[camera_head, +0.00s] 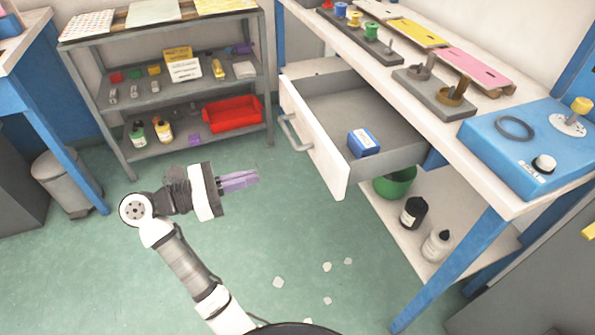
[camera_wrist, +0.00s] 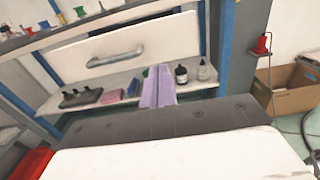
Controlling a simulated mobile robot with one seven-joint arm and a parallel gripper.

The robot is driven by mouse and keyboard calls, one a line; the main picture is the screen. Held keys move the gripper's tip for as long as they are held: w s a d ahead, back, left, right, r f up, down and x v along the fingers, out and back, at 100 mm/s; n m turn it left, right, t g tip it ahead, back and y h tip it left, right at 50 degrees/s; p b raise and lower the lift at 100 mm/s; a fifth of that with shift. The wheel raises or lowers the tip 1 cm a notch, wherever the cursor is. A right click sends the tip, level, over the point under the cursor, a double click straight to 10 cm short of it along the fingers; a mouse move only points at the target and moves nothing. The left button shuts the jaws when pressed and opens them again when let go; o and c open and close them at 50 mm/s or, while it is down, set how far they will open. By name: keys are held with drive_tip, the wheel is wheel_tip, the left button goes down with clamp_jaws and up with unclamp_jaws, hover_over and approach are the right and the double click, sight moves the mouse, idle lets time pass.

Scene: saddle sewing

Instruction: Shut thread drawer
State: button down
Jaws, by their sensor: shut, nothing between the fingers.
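The thread drawer (camera_head: 342,122) is pulled well out from under the workbench, with a white front and a grey inside. A small blue box (camera_head: 363,142) lies in it. Its grey bar handle (camera_head: 294,133) is on the front panel; the handle also shows in the wrist view (camera_wrist: 115,57). My gripper (camera_head: 258,176) has purple fingers, shut and empty. It is in front of the drawer, to the left of its front panel and apart from it, pointing toward it. In the wrist view the fingers (camera_wrist: 158,86) show below and right of the handle.
The workbench top (camera_head: 400,75) carries spools, coloured boards and a blue machine (camera_head: 530,145). Its lower shelf holds a green bowl (camera_head: 396,182) and bottles. A grey shelf rack (camera_head: 165,90) with a red bin (camera_head: 232,113) stands behind. White scraps lie on otherwise clear floor.

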sight(322, 159)
drive_tip(key=p+x, duration=0.1)
drive_tip(key=x, duration=0.8)
drive_tip(key=p+x, duration=0.1)
drive_tip(key=x, duration=0.4)
drive_tip(key=shift+f+p, duration=0.35)
drive_tip(key=shift+d, duration=0.2)
drive_tip(key=b+x, duration=0.1)
drive_tip(key=x, duration=1.3)
drive_tip(key=b+x, duration=0.1)
drive_tip(key=x, duration=0.6)
drive_tip(key=shift+f+b, duration=0.3)
drive_tip(key=shift+w+d+r, duration=0.1)
drive_tip(key=shift+d, duration=0.05)
drive_tip(key=shift+d, duration=0.1)
